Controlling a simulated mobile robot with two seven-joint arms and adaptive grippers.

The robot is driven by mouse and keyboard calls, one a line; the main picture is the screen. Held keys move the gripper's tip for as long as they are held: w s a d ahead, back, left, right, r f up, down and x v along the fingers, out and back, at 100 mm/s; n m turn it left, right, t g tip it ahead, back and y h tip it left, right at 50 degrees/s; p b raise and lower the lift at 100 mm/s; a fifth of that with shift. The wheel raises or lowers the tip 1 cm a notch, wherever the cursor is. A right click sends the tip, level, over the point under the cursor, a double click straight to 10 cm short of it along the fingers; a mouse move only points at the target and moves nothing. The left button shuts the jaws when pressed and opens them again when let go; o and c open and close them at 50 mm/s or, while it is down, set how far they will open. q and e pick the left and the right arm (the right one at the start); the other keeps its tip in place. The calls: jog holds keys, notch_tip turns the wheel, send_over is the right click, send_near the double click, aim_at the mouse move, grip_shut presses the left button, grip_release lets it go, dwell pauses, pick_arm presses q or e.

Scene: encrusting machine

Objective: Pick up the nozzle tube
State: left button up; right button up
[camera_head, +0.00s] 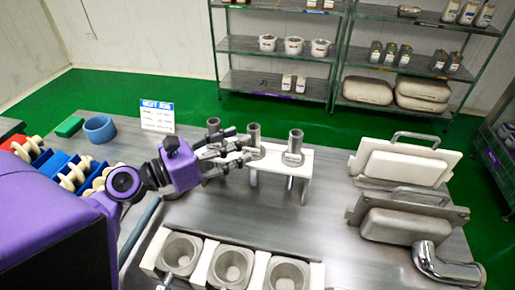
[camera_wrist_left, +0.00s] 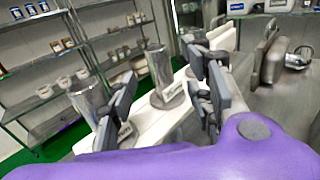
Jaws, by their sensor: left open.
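Three upright metal nozzle tubes with flared bases show in the head view: a left one (camera_head: 213,125), a middle one (camera_head: 254,133) and a right one (camera_head: 295,142). The middle and right ones stand on a white raised stand (camera_head: 306,164). My left gripper (camera_head: 245,151) is open and empty, close to the middle tube's left side. In the left wrist view one tube (camera_wrist_left: 159,68) shows beyond the gap between the open fingers (camera_wrist_left: 165,85). Another tube (camera_wrist_left: 87,100) stands left of the left finger, which partly hides it. My right gripper is not in view.
Square moulds with round cups (camera_head: 233,264) lie at the front. Metal-handled lids (camera_head: 400,165) and a bent pipe (camera_head: 446,266) are at the right.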

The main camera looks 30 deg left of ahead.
aim_at(254, 134)
pick_arm(q)
jog(key=shift+w+d+r, duration=0.25)
jog(key=shift+w+d, duration=0.05)
jog(key=shift+w, duration=0.1)
jog(key=p+x, duration=0.1)
jog(key=x, duration=0.3)
jog(key=shift+w+d+f, duration=0.1)
jog(key=shift+w, duration=0.2)
jog(key=shift+w+d+f, duration=0.1)
jog(key=shift+w, duration=0.1)
jog(key=shift+f, duration=0.1)
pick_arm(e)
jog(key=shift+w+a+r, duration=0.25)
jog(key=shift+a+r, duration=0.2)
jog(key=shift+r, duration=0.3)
pick_arm(q)
jog(key=c, duration=0.4)
grip_shut()
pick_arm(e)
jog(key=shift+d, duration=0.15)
